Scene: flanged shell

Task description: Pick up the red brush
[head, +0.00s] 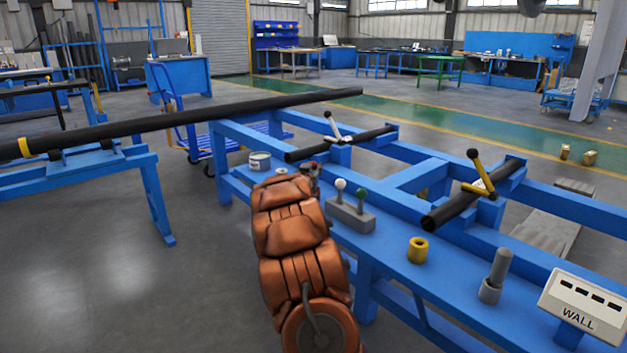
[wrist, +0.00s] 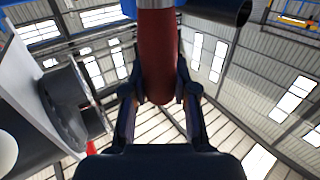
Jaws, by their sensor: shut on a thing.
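The red brush (wrist: 158,60) is in the middle of the wrist view, with its rounded red handle pointing down the picture and a silvery band at the top edge. Its bristle end is out of frame. My gripper (wrist: 160,92) has one finger on each side of the red handle and is shut on it. In the head view my gripper (head: 312,170) is small and mostly hidden at the far end of my arm, over the blue bench between the paint can and the levers. The brush cannot be clearly made out there.
A paint can (head: 260,160) stands left of my gripper. A grey lever box (head: 350,215), a yellow ring (head: 418,250) and a grey holder (head: 490,290) stand along the blue bench (head: 450,285). A long black pipe (head: 180,120) crosses behind. A sign marked WALL (head: 585,305) is at right.

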